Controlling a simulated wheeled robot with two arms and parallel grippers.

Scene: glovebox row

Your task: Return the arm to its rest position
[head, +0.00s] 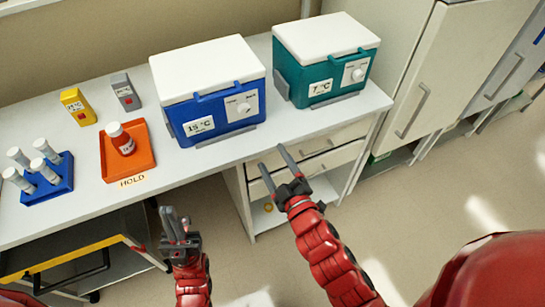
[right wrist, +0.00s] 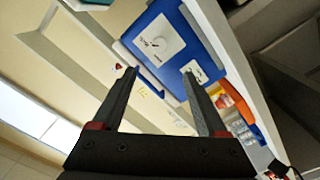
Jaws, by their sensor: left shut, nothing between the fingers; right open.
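My right gripper (head: 270,156) is open and empty. It is in front of the bench edge, near the drawers below the teal box. In the right wrist view its two fingers (right wrist: 160,74) stand wide apart with nothing between them. The blue box (right wrist: 165,40) shows beyond them. My left gripper (head: 170,215) is shut and empty, in front of the bench and lower left of the right gripper. Both arms are stretched out over the floor side of the bench.
A yellow-edged cart (head: 75,258) stands lower left. Floor at right is clear.

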